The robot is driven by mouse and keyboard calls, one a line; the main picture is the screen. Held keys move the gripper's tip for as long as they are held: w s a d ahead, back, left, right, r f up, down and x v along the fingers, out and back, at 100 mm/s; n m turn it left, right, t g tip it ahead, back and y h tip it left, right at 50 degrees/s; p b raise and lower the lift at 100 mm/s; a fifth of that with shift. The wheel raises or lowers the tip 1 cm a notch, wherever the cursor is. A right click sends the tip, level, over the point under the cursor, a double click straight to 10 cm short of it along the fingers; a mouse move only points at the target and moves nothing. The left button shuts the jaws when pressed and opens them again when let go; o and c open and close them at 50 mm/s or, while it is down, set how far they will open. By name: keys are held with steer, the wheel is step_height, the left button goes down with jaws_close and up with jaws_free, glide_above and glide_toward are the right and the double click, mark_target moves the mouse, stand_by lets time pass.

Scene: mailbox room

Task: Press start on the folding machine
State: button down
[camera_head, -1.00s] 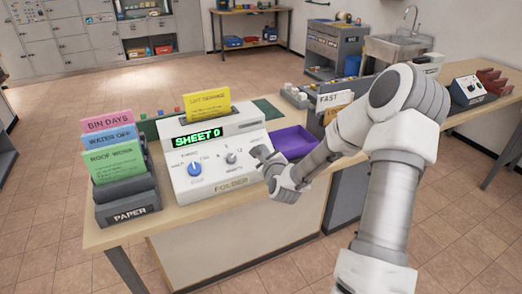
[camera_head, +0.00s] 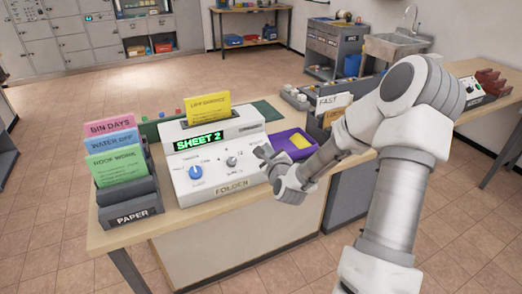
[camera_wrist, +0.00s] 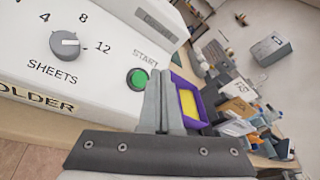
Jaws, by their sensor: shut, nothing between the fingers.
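The white folding machine (camera_head: 212,160) stands on the table, with a green-lit display (camera_head: 198,141) reading "SHEET 2". A yellow sheet (camera_head: 209,106) stands in its top. Its front has a blue knob (camera_head: 195,172) and a grey knob (camera_head: 231,161). In the wrist view, the green START button (camera_wrist: 137,79) shows uncovered beside the SHEETS knob (camera_wrist: 66,44). My gripper (camera_head: 263,152) is at the machine's right front corner. In the wrist view my shut fingers (camera_wrist: 158,90) are just right of the button; I cannot tell whether they touch the panel.
A purple tray (camera_head: 275,139) right of the machine holds a yellow piece (camera_head: 300,142). A paper rack (camera_head: 130,205) with pink, blue and green sheets stands at the left. The table's front edge is close.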

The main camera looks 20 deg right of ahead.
steer(key=shift+s+r+p, duration=0.35)
steer(key=shift+s+r, duration=0.05)
steer(key=shift+r, duration=0.2)
steer(key=shift+s+r+p, duration=0.3)
steer(key=shift+s+r, duration=0.05)
steer(key=shift+r, duration=0.2)
steer(key=s+a+r+n+g+y+p, duration=0.1)
steer(key=a+r+n, duration=0.25)
steer(key=n, duration=0.35)
steer(key=a+r+n+g+y, duration=0.1)
steer(key=a+r+n+y, duration=0.15)
steer(key=a+n, duration=0.35)
steer(key=s+a+r+n+g+h+p, duration=0.15)
steer(key=s+a+r+n, duration=0.25)
steer(key=s+r+n, duration=0.9)
steer(key=s+a+f+n+g+b, duration=0.1)
steer(key=s+f+n+g, duration=0.1)
steer(key=s, duration=0.6)
steer(key=s+a+f+n+g+y, duration=0.1)
steer(key=s+a+n+g, duration=0.1)
steer(key=s, duration=0.7)
steer(key=shift+f+n+g+b, duration=0.4)
steer(key=shift+n+g, duration=0.3)
steer(key=shift+g, duration=0.55)
